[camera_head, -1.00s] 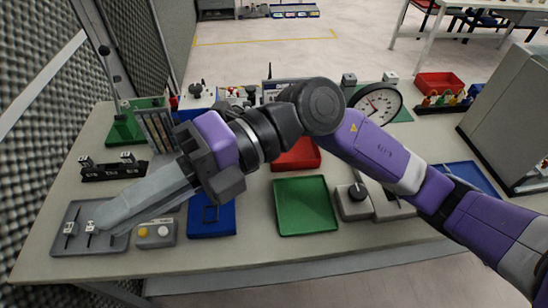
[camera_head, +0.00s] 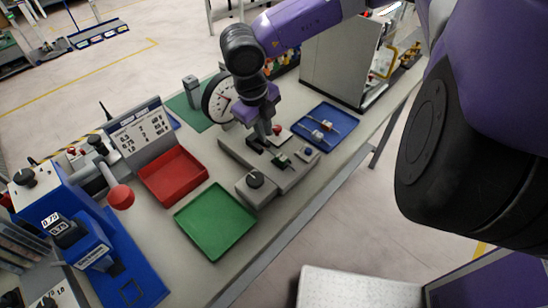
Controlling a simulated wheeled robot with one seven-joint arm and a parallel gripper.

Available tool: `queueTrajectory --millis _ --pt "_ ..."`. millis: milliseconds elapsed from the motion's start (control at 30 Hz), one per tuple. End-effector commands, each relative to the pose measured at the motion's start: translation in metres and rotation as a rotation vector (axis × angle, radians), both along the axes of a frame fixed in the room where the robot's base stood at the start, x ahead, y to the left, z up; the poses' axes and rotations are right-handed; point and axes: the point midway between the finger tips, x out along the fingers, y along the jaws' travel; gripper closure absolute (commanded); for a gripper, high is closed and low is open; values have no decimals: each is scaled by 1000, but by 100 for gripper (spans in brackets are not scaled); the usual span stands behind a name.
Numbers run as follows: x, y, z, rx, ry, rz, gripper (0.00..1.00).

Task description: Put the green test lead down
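My gripper (camera_head: 264,143) points down over a grey fixture (camera_head: 232,150), right of the middle of the bench. Its fingers are small and dark here, and I cannot tell whether they are open or shut. A small green piece (camera_head: 283,161), possibly the green test lead, shows just beside the fingertips, low at the fixture. I cannot tell whether the fingers touch it. A small red piece (camera_head: 277,130) shows close behind the gripper. A blue tray (camera_head: 346,115) with a couple of small pale and red items lies to the right.
A green tray (camera_head: 215,222) and a red tray (camera_head: 172,176) lie left of the fixture. A round dial gauge (camera_head: 217,98) stands close behind my gripper. A blue press (camera_head: 85,240) with a red-knobbed lever stands left. A grey cabinet (camera_head: 340,60) stands at the back right.

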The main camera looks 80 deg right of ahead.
Motion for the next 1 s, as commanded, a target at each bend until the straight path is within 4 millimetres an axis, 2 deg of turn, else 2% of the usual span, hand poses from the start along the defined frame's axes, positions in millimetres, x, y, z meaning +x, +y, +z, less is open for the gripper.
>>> queueTrajectory --millis 333,600,900,967,1000 --pt "-4 -5 -32 1 2 -2 90" --pt "-6 -10 -68 1 2 0 90" --pt "-6 -11 -74 1 1 2 90" --pt "-6 -11 -74 1 1 2 100" --pt "-6 -11 -74 1 1 2 100"
